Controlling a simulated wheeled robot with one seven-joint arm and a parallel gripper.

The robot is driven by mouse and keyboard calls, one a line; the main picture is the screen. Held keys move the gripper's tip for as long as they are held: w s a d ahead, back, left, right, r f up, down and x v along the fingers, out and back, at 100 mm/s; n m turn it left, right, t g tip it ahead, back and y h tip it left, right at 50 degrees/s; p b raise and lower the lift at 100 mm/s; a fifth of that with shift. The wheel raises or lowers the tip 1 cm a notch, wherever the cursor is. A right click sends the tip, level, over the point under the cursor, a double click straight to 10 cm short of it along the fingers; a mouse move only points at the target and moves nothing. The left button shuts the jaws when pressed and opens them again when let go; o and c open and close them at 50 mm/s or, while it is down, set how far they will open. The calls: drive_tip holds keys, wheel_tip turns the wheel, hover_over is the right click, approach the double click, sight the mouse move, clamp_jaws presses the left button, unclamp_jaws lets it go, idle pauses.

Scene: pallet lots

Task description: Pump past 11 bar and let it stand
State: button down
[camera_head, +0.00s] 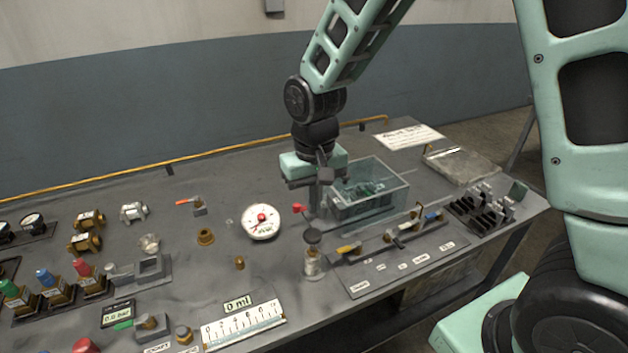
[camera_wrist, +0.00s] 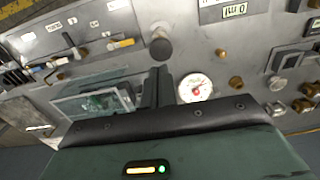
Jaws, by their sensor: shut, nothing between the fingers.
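A hand pump (camera_head: 312,265) with a round black knob (camera_head: 312,236) on top stands upright near the front of the bench. The knob also shows in the wrist view (camera_wrist: 161,48), just beyond my fingertips. A round white gauge (camera_head: 261,222) with a red centre lies to its left; it also shows in the wrist view (camera_wrist: 195,87), and its needle is too small to read. A small display (camera_head: 117,313) appears to read 0.0 bar. My gripper (camera_head: 315,205) is shut and empty, pointing down behind the knob, apart from it as far as I can tell.
A clear box (camera_head: 370,192) stands right beside my gripper. A panel with coloured levers (camera_head: 395,250) lies right of the pump. Valves and coloured knobs (camera_head: 82,268) crowd the left. A scale (camera_head: 243,328) under a 0 ml display (camera_head: 237,303) lies at the front.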

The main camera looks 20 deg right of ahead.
wheel_tip(320, 180, up, 5)
hover_over(313, 234)
drive_tip(key=shift+w+d+f, duration=0.1)
drive_tip(key=shift+w+f, duration=0.05)
idle(0.8)
drive_tip(key=r+p, duration=0.1)
drive_tip(key=p, duration=0.1)
drive_tip(key=r+p, duration=0.1)
drive_tip(key=p, duration=0.2)
drive_tip(key=r+p, duration=0.1)
drive_tip(key=p, duration=0.1)
drive_tip(key=shift+s+r+p, duration=0.2)
drive_tip(key=shift+s+p, duration=0.1)
drive_tip(key=shift+f, duration=0.2)
wheel_tip(313, 234, down, 14)
drive_tip(key=shift+w+r+p, duration=0.1)
drive_tip(key=shift+p, duration=0.8)
